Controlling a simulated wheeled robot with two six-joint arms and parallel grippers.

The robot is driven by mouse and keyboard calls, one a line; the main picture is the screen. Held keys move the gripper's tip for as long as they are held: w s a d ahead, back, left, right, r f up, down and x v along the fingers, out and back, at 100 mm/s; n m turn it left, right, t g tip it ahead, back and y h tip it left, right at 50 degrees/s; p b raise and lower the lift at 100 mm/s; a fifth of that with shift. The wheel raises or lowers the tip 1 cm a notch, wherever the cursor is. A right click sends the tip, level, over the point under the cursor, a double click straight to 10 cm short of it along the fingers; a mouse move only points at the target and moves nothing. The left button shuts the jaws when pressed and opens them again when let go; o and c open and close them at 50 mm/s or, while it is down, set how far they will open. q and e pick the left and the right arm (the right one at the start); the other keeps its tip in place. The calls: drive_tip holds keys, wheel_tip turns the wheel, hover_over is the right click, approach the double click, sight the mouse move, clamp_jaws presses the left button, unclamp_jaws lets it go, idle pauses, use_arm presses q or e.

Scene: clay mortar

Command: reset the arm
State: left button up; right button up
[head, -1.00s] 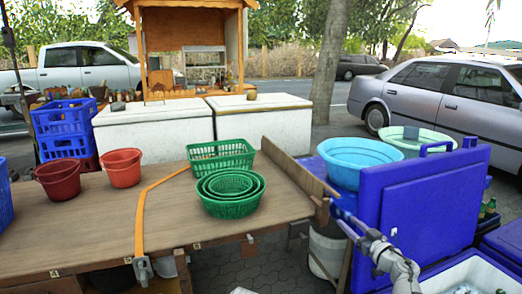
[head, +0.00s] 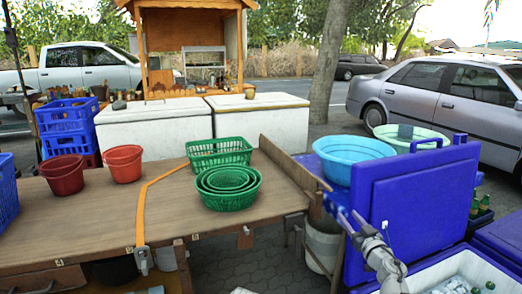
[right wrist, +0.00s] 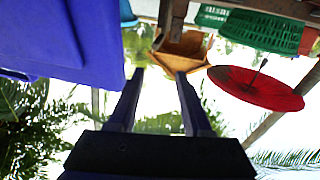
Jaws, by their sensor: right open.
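My right gripper (head: 349,215) is in the lower right of the head view, in front of the raised blue cooler lid (head: 412,205). Its two fingers are apart, with nothing visible between them. In the right wrist view the same gripper (right wrist: 158,76) shows two dark fingers spread with bright background between them. My right arm comes up from the bottom edge, beside the open cooler. My left gripper is not in either view.
A wooden table (head: 110,215) bears nested green baskets (head: 228,200), another green basket (head: 222,153) and red buckets (head: 62,173). A light blue basin (head: 352,172) stands behind the lid. The open cooler (head: 440,270) holds bottles. Paved ground lies between table and cooler.

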drive_tip(key=s+a+f+m+g+h, duration=0.2)
drive_tip(key=s+a+f+g+h, duration=0.2)
drive_tip(key=f, duration=0.3)
drive_tip(key=s+a+f+m+g+h, duration=0.3)
drive_tip(key=s+a+f+g+h, duration=0.15)
drive_tip(key=f, duration=0.35)
drive_tip(key=s+a+f+n+g+y, duration=0.25)
drive_tip(key=s+a+f+g, duration=0.35)
drive_tip(key=s, duration=0.5)
drive_tip(key=s+a+f+n+g+y, duration=0.1)
drive_tip(key=s+a+n+g, duration=0.3)
drive_tip(key=s+a, duration=0.55)
wheel_tip(320, 180, up, 26)
drive_tip(key=d+p, duration=0.1)
drive_tip(key=p, duration=2.6)
drive_tip(key=shift+s+d, duration=0.3)
drive_tip(key=shift+s, duration=0.1)
